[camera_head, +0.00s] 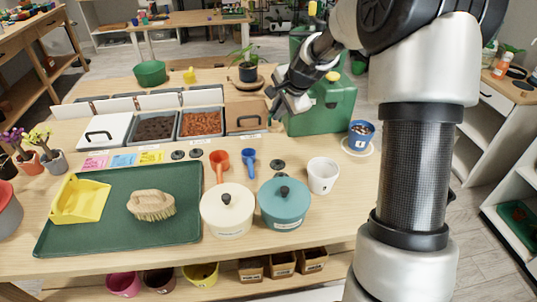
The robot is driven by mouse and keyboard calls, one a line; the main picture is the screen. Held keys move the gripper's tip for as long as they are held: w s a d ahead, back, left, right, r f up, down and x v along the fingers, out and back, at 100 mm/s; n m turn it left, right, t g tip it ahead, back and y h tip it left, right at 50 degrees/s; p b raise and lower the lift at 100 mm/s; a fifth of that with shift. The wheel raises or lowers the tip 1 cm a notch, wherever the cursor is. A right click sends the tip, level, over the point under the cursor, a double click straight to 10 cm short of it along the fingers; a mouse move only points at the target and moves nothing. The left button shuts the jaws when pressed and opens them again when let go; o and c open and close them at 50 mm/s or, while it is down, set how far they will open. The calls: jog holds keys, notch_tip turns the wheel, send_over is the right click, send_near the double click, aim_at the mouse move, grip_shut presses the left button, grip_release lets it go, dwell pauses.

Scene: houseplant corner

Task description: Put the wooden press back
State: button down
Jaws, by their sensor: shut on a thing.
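My gripper (277,108) is at the back of the workbench, in front of the green box and at the right end of the row of bins. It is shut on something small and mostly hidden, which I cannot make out. I cannot pick out the wooden press for sure. A brown, wood-coloured panel with a black handle (246,119) fills the third bin place, just left of my fingertips. I cannot tell whether they touch.
Two bins hold dark soil (156,128) and reddish chips (201,123); a white lid (101,131) lies left. The green box (325,108) stands right. A blue pot (361,135), a white cup (323,175) and two lidded pots (227,215) stand nearer. The green tray (180,222) holds a brush.

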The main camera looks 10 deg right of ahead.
notch_tip(320, 180, down, 10)
jog(key=shift+f+b, duration=0.1)
jog(key=shift+b, duration=0.65)
jog(key=shift+f, duration=0.15)
jog(key=c, duration=1.8)
grip_release()
jog(key=shift+c, duration=0.2)
jog(key=shift+r, duration=0.35)
jog(key=p+v, duration=0.1)
jog(key=v, duration=1)
jog(key=shift+s+r, duration=0.3)
